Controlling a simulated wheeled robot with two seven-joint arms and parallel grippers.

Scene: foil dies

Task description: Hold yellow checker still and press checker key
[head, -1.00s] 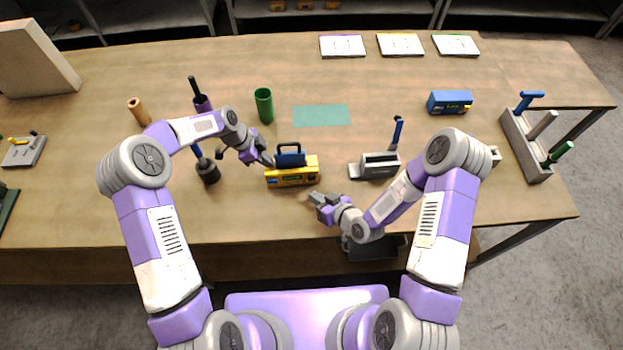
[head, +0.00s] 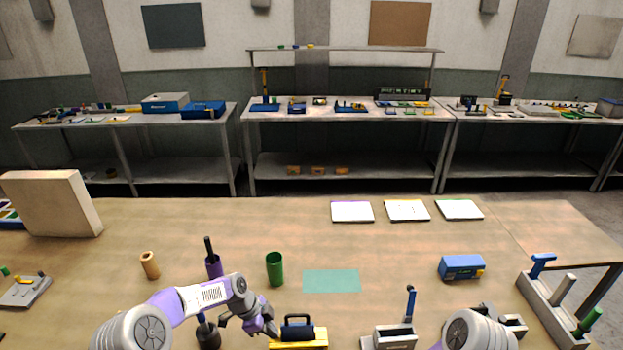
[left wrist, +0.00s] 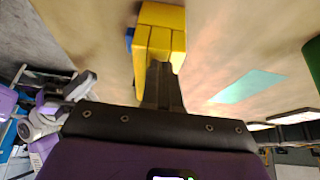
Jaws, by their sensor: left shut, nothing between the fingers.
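The yellow checker (head: 300,343) is at the bottom edge of the head view, partly cut off. A dark blue part with a loop handle (head: 298,329) stands on top of it; I cannot tell if this is the key. My left gripper (head: 272,331) is at the checker's left end. In the left wrist view its fingers (left wrist: 164,84) are shut, with nothing between them, and their tips are at the yellow checker's end (left wrist: 160,40); I cannot tell if they touch. My right gripper is below the head view; grey and purple parts of my arm show at the left of the left wrist view.
A green cup (head: 275,269), a purple holder (head: 213,264) and a dark-based tool (head: 207,335) stand near my left arm. A grey device with a blue lever (head: 394,338) is right of the checker. The green mat (head: 331,281) is bare.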

